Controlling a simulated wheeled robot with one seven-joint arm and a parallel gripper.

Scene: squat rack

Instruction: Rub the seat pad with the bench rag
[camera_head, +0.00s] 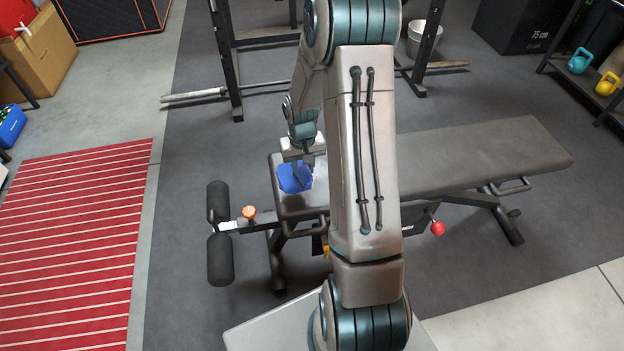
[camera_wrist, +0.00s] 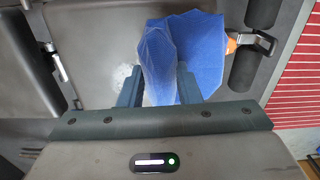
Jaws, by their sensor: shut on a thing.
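The bench rag (camera_head: 294,178) is a blue cloth at the left end of the bench. In the wrist view the rag (camera_wrist: 182,55) is bunched between the two fingers and spreads out beyond them. My gripper (camera_head: 302,172) is shut on it, low over the seat pad (camera_head: 287,203). The dark seat pad also shows in the wrist view (camera_wrist: 95,45). A whitish patch (camera_wrist: 121,74) lies on the pad beside the rag. My arm hides part of the bench's middle. I cannot tell how firmly the rag presses on the pad.
The long back pad (camera_head: 480,155) extends to the right. Foam rollers (camera_head: 220,232) and an orange knob (camera_head: 249,212) are at the bench's left end. Rack uprights (camera_head: 228,60) stand behind. A red striped mat (camera_head: 75,240) lies on the left floor. Kettlebells (camera_head: 580,61) sit far right.

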